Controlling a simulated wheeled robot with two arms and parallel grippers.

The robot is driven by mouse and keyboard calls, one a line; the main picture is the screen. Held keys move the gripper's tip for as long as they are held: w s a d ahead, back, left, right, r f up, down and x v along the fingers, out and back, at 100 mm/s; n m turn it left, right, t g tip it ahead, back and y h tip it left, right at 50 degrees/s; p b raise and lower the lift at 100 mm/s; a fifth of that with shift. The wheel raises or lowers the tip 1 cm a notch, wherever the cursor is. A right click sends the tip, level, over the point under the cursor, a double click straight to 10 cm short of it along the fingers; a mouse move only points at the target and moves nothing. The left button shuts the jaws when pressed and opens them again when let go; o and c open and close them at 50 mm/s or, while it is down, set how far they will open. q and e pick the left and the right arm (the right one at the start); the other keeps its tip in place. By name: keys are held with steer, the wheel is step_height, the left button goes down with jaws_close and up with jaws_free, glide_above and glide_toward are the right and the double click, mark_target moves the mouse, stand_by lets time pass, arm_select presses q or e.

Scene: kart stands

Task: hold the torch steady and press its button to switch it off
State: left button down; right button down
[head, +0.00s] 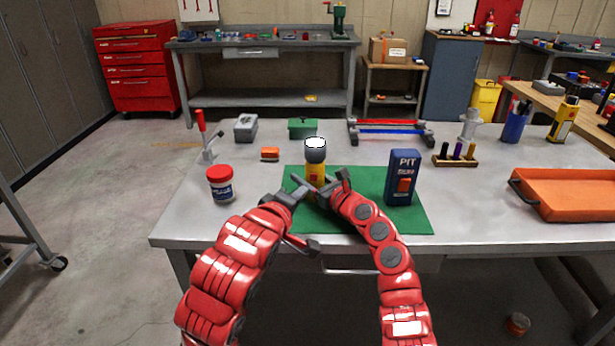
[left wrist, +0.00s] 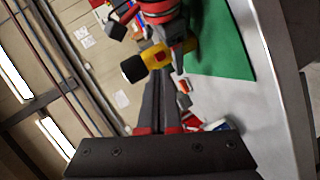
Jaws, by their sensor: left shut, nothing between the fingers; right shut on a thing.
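The torch (head: 316,166) stands upright on the green mat, with a yellow body and a dark head on top. Its lens (head: 315,142) is bright white and looks lit. My right gripper (head: 325,188) is shut on the lower part of the torch from the right. My left gripper (head: 303,184) is shut and empty, close to the torch's front left. In the left wrist view the torch (left wrist: 155,61) lies sideways, with a small red button (left wrist: 160,57) on its yellow side. The left fingertips (left wrist: 166,76) are close to it; I cannot tell whether they touch.
The green mat (head: 405,222) lies on the grey table. A red-lidded jar (head: 221,184) is at the left, an orange tray (head: 570,194) at the far right. Behind are a small orange block (head: 270,154) and a green box (head: 303,128).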

mark_target(314, 177)
arm_select(q)
steer(key=d+f+m+h, duration=0.2)
steer(key=d+f, duration=0.1)
steer(key=shift+s+d+m+g+h, duration=0.1)
steer(key=shift+s+m+g+h, duration=0.1)
steer(key=shift+m+g+h, duration=0.15)
steer(key=d+m+h, duration=0.1)
steer(key=s+d+f+h, duration=0.1)
steer(key=h, duration=0.1)
steer(key=d+m+h, duration=0.1)
steer(key=shift+s+d+f+m+g+h, duration=0.1)
steer(key=shift+s+f+m+g+h, duration=0.15)
steer(key=shift+s+m, duration=0.1)
steer(key=a+n+t, duration=0.1)
steer(key=a+t+h, duration=0.1)
steer(key=a+t, duration=0.1)
steer(key=a+r+n+t, duration=0.1)
steer(key=a+t, duration=0.1)
steer(key=shift+w+a+n+h, duration=0.15)
steer(key=shift+w+n+h, duration=0.15)
steer(key=shift+w, duration=0.05)
steer(key=shift+w+d, duration=0.2)
steer(key=shift+w, duration=1.95)
steer(key=shift+w+d, duration=0.15)
steer(key=shift+w, duration=2)
